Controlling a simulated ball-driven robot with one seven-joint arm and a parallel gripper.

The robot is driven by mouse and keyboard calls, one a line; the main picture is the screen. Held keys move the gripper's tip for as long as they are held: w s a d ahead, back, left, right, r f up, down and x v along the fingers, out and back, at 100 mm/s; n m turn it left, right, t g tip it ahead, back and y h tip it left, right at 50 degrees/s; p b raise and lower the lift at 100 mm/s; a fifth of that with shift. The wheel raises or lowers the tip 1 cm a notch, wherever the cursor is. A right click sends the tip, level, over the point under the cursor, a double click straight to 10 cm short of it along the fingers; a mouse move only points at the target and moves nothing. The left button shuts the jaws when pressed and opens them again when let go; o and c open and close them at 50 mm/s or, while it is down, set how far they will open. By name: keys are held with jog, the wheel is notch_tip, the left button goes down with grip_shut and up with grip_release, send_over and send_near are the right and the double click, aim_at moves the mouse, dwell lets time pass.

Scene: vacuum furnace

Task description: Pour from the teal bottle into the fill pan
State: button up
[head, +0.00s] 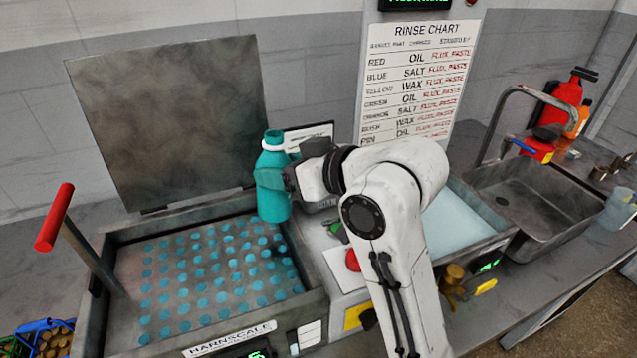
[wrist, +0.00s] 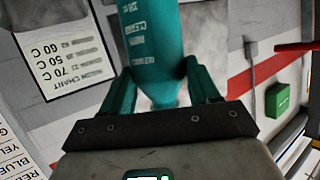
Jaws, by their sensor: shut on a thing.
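The teal bottle (head: 272,190) with a white collar at its neck stands upright in the head view. My gripper (head: 285,178) is shut on it from the right and holds it near the right rear edge of the open perforated basin. In the wrist view the teal bottle (wrist: 152,40) with white lettering sits between the two teal fingers of my gripper (wrist: 162,88). No vessel is labelled as the fill pan. The perforated basin (head: 210,338), marked HARNSCALE, and a basin of pale liquid (head: 450,222) both show; I cannot tell which is meant.
A raised metal lid (head: 165,120) stands behind the perforated basin. A red-handled lever (head: 55,217) rises at its left. A sink (head: 530,205) with a tap, red bottles (head: 565,95) and a clear jug (head: 618,208) are at the right. A rinse chart (head: 415,80) hangs on the wall.

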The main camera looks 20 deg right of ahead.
jog(key=shift+w+d+f+m+y+b, duration=0.15)
jog(key=shift+d+f+m+y+b, duration=0.25)
jog(key=shift+f+m+y+b, duration=0.75)
jog(key=shift+w+d+f+m+y+b, duration=0.2)
jog(key=shift+d+f+m+y+b, duration=0.4)
jog(key=shift+m, duration=1.05)
jog(key=shift+w+d+f+m+y+b, duration=0.15)
jog(key=shift+f+m+y+b, duration=0.5)
jog(key=shift+m+b, duration=0.6)
jog(key=shift+r+m+t+y, duration=0.3)
jog(key=shift+m+y, duration=0.2)
jog(key=shift+m, duration=0.45)
jog(key=shift+d+r+m+p, duration=0.15)
jog(key=shift+m+p, duration=0.15)
jog(key=shift+p, duration=0.15)
jog(key=shift+s+a+r, duration=0.1)
jog(key=shift+s+a, duration=0.1)
jog(key=shift+a, duration=0.05)
jog(key=shift+r+m+p, duration=0.1)
jog(key=shift+m+p, duration=0.3)
